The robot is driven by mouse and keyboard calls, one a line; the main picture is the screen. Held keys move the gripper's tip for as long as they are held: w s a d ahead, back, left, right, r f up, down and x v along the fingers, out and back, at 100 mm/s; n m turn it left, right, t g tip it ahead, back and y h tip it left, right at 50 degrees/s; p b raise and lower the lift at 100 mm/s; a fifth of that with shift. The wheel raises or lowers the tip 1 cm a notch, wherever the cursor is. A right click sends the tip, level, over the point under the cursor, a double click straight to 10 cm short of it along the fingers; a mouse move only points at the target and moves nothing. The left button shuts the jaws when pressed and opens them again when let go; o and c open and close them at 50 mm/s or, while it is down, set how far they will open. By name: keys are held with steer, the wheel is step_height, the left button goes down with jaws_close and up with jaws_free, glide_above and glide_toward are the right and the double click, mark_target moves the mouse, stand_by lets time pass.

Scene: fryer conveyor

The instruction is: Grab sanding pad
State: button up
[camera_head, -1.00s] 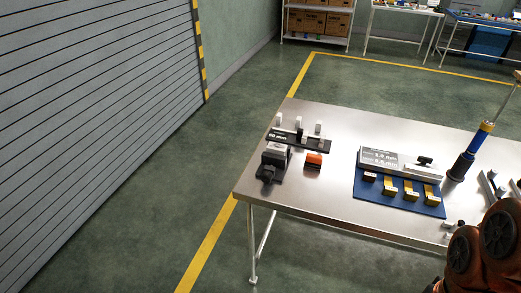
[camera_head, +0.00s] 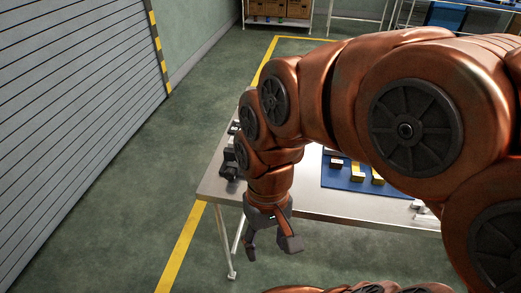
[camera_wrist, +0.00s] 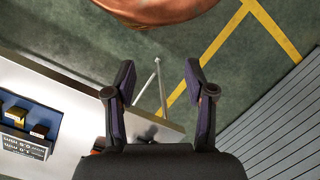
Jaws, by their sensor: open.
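My gripper (camera_head: 271,246) hangs in front of the table's near edge in the head view, fingers pointing down and apart. In the wrist view my gripper (camera_wrist: 158,70) is open, with nothing between its fingers. The small orange-topped block, which may be the sanding pad, is hidden behind my arm in the head view. A small orange patch (camera_wrist: 98,144) shows beside the left finger's base in the wrist view; I cannot tell whether it is that block. The steel table (camera_head: 212,183) lies behind my gripper.
A dark device (camera_head: 230,162) stands at the table's left end. A blue mat (camera_head: 336,180) with small yellow blocks lies to the right. My arm covers much of the tabletop. Open floor (camera_head: 130,220) lies to the left, before a grey shutter (camera_head: 70,90).

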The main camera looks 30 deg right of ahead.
steer(key=w+a+m+y+b, duration=0.3)
steer(key=w+m+y, duration=0.2)
steer(key=w, duration=0.7)
steer(key=w+d+f+m+t+y+b, duration=0.1)
steer(key=w+d+m+t+y, duration=0.1)
steer(key=w+d+m, duration=0.4)
steer(key=w+d+f+m+t+y+b, duration=0.1)
steer(key=w+d+m+t+y+b, duration=0.2)
steer(key=w, duration=0.6)
steer(key=w+d+f+m+t, duration=0.1)
steer(key=d+f+m+t, duration=0.1)
steer(key=d, duration=0.6)
steer(key=w+d+f+m+t+b, duration=0.1)
steer(key=d+f+m, duration=0.3)
steer(key=d, duration=0.4)
steer(key=w+d+f+m+t, duration=0.1)
steer(key=d+f+m, duration=0.3)
steer(key=d, duration=0.4)
steer(key=shift+w+d+m+t+h, duration=0.3)
steer(key=shift+d+m+t+h, duration=0.1)
steer(key=shift+t, duration=0.5)
steer(key=shift+d+f, duration=0.1)
steer(key=shift+f, duration=0.15)
steer(key=shift+x, duration=1.2)
steer(key=shift+f+x, duration=0.15)
steer(key=shift+x, duration=1.15)
steer(key=shift+f+x, duration=0.15)
steer(key=shift+x, duration=1.15)
steer(key=shift+s+d, duration=0.1)
